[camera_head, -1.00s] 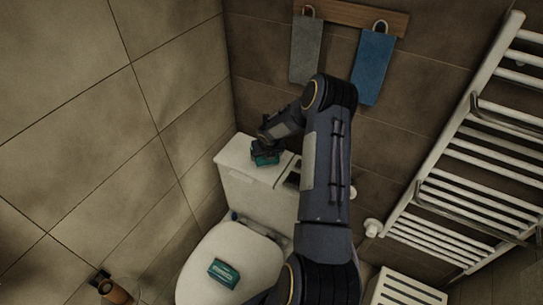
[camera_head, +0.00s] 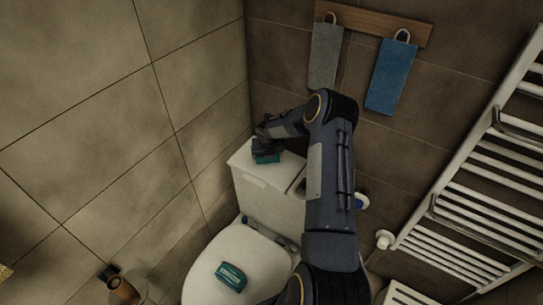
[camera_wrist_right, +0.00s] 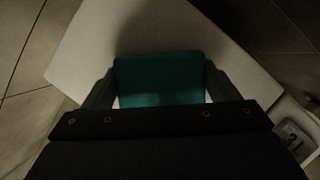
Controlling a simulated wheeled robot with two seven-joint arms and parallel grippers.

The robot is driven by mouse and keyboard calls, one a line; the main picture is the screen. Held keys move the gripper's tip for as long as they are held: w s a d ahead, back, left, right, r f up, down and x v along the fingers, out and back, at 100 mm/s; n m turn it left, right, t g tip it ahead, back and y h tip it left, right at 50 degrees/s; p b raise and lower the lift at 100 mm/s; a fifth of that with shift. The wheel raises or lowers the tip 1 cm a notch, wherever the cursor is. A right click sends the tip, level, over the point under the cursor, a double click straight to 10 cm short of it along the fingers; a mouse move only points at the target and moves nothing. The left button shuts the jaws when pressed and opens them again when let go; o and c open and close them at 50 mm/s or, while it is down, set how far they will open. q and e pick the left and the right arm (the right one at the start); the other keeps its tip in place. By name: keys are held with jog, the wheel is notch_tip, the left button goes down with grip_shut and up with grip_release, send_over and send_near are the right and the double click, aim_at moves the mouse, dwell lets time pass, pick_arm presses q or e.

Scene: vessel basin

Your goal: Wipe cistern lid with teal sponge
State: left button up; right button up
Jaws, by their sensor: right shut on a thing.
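A teal sponge (camera_head: 267,157) is on top of the white cistern lid (camera_head: 247,169), towards its back left part in the head view. My right gripper (camera_head: 268,150) is shut on the sponge, above the lid. In the right wrist view the teal sponge (camera_wrist_right: 160,79) sits between the two fingers, with the pale lid (camera_wrist_right: 215,40) beneath it. The sponge appears to be at the lid surface, but I cannot tell for sure that they touch. My left gripper is not in view.
A teal box-like object (camera_head: 231,276) lies on the closed toilet seat lid (camera_head: 254,252). Grey (camera_head: 325,55) and blue (camera_head: 391,77) cloths hang on the back wall. A white towel radiator (camera_head: 470,215) stands at right. A brown cup-like object (camera_head: 122,289) is at lower left.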

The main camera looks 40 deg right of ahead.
jog(key=shift+w+a, duration=0.3)
jog(key=shift+w, duration=0.6)
jog(key=shift+r, duration=0.1)
jog(key=shift+r+p, duration=1.7)
jog(key=shift+r, duration=1.25)
jog(key=shift+r+p, duration=0.3)
jog(key=shift+r, duration=1.2)
